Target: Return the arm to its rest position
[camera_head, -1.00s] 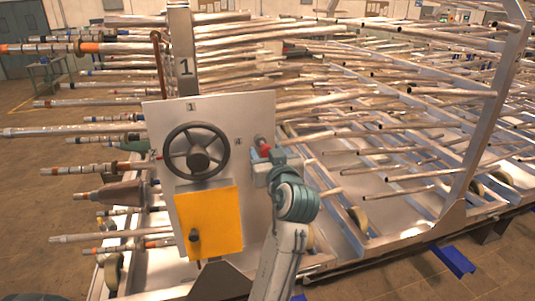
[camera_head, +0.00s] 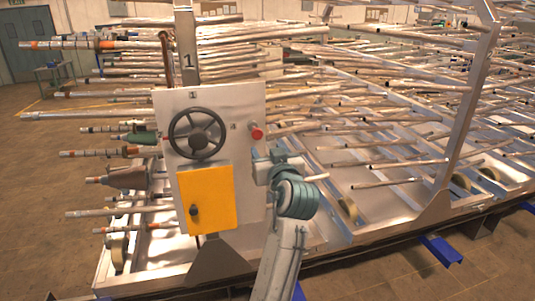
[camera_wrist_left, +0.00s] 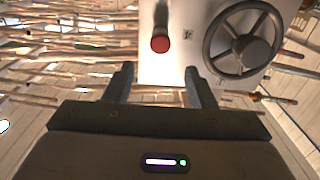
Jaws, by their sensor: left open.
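My left arm (camera_head: 282,250) rises from the lower middle of the head view, bent at a teal joint, with its wrist in front of the panel's right edge. My left gripper (camera_wrist_left: 159,75) shows in the left wrist view as two dark fingers spread apart with nothing between them. In the head view its fingers are hard to make out. A red knob (camera_head: 256,132) sits on the white panel (camera_head: 250,100), above and apart from the wrist. In the left wrist view the knob (camera_wrist_left: 160,44) lies beyond the fingertips. My right gripper is not seen.
The panel also carries a dark handwheel (camera_head: 197,133) and a yellow box (camera_head: 207,198) with a black knob. Behind is a metal rack (camera_head: 452,130) full of long tubes, several jutting out left. Open brown floor (camera_head: 35,190) lies at the left and front.

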